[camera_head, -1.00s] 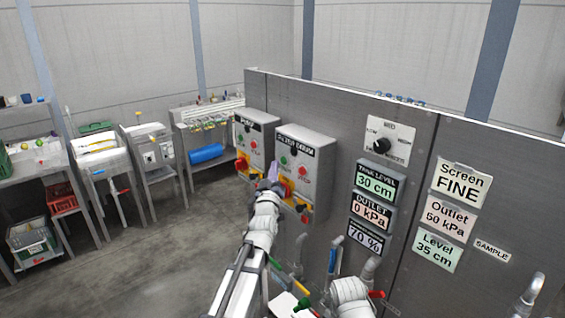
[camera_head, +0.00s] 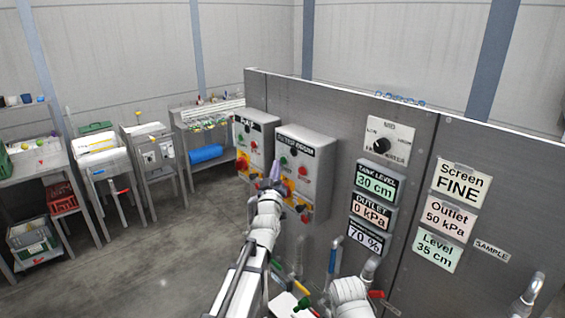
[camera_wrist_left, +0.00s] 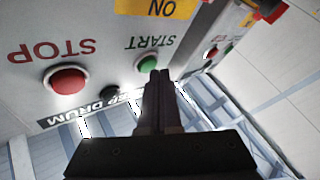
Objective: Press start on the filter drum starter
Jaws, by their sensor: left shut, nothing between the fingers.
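The filter drum starter (camera_head: 318,160) is a grey box on the panel wall, with a green start button (camera_head: 283,161) and a red stop button (camera_head: 303,171). My left gripper (camera_head: 275,172) is shut and empty in front of the box's left side, just below the green button. In the left wrist view, which is upside down, the shut fingertips (camera_wrist_left: 159,74) are close beside the green START button (camera_wrist_left: 147,64). I cannot tell whether they touch it. The red STOP button (camera_wrist_left: 67,79) is to the left there. My right gripper is out of view.
A second starter box (camera_head: 256,132) stands left of the drum box, close to my left arm. Display plates (camera_head: 375,183) and a selector knob (camera_head: 381,146) are on the panel to the right. Pipes and valves sit below. The floor (camera_head: 170,240) at left is clear.

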